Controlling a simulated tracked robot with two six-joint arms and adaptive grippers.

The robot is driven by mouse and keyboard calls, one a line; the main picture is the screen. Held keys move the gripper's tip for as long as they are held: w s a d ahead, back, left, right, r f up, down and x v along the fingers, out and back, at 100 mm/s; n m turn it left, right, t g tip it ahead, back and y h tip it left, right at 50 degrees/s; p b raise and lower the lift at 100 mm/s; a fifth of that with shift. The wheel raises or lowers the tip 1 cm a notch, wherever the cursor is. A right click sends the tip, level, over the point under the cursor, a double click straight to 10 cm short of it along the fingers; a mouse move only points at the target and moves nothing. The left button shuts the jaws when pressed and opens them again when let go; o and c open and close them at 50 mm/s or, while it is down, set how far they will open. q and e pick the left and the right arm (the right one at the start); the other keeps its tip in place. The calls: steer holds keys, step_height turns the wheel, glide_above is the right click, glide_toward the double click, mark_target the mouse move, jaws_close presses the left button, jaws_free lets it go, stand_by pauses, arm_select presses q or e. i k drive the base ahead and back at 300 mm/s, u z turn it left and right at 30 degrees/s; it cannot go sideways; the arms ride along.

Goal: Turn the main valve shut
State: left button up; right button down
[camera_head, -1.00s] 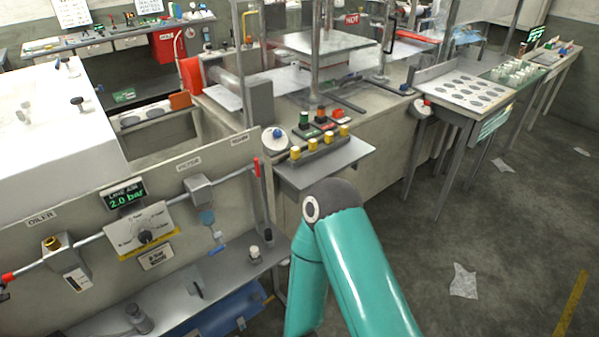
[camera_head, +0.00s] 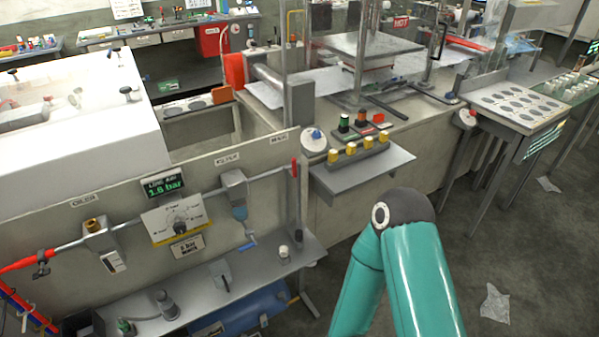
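The main valve's red handle (camera_head: 295,168) stands about upright at the right end of the grey pipe, beside the label MAIN (camera_head: 279,138) on the panel. The line display (camera_head: 165,185) reads what looks like 1.6 bar. A regulator dial (camera_head: 179,219) sits on the pipe left of the filter (camera_head: 233,180). Neither of my grippers is in view. Only a teal arm of mine shows at the lower right, bent at a dark joint, with nothing of its gripper visible.
A grey shelf (camera_head: 200,292) with small fittings runs below the panel. A small shelf (camera_head: 375,170) with yellow buttons (camera_head: 352,150) juts out right of the valve. A red hose (camera_head: 18,264) joins the pipe at left. Floor at the right is mostly clear.

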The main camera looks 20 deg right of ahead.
mark_target(293, 173)
steer(key=i, duration=0.95)
steer(key=u, duration=0.05)
